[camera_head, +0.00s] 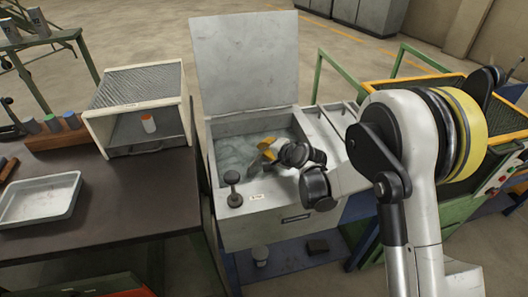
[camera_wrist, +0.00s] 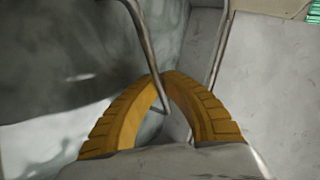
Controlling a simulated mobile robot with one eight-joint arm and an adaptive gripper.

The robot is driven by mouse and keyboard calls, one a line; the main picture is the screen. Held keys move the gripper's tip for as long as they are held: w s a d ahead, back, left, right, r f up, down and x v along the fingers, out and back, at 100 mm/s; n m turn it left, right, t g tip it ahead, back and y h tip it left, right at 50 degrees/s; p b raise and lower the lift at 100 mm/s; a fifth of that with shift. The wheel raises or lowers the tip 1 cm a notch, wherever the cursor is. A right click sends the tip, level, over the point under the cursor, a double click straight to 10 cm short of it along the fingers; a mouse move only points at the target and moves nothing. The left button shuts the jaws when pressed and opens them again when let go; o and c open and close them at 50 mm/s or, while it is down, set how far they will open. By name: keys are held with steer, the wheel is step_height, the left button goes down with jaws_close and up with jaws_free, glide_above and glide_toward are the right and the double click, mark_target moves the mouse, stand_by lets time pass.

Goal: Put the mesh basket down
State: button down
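My gripper (camera_head: 267,148) reaches down into the open grey tank (camera_head: 281,190), over the cloudy liquid. In the wrist view its ochre fingers (camera_wrist: 163,78) arch together and their tips meet. A thin bent metal rod (camera_wrist: 143,38), which looks like the mesh basket's handle, runs down between the fingers. The gripper appears shut on it. A second rod (camera_wrist: 221,45) shows to the right. The mesh of the basket is not seen in either view; my arm and gripper cover part of the tank.
The tank's lid (camera_head: 245,60) stands open behind it. A dark knob (camera_head: 233,188) rises at the front left rim. Left is a dark bench (camera_head: 110,205) with a metal tray (camera_head: 40,200) and an open-fronted box (camera_head: 140,85). A yellow-edged roller table (camera_head: 400,82) stands to the right.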

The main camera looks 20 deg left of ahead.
steer(key=shift+r, duration=0.1)
steer(key=c, duration=1.6)
jaws_free()
steer(key=p+v, duration=0.3)
steer(key=v, duration=0.9)
steer(key=shift+d+p, duration=0.1)
steer(key=shift+p, duration=0.3)
steer(key=s+d+r+n+h, duration=0.2)
steer(key=d+r, duration=0.6)
steer(key=d, duration=0.1)
steer(key=s+d+r+n+h, duration=0.1)
steer(key=s+d+r+h, duration=0.1)
steer(key=s+d, duration=0.5)
steer(key=s+d+r+n+h, duration=0.1)
steer(key=s+d+r+h, duration=0.1)
steer(key=s+d, duration=0.5)
steer(key=s+d+r+n+h, duration=0.1)
steer(key=s+d+r+h, duration=0.1)
steer(key=s+d, duration=0.6)
steer(key=shift+d+r+h, duration=0.35)
steer(key=shift+d+h, duration=0.05)
steer(key=shift+d, duration=0.4)
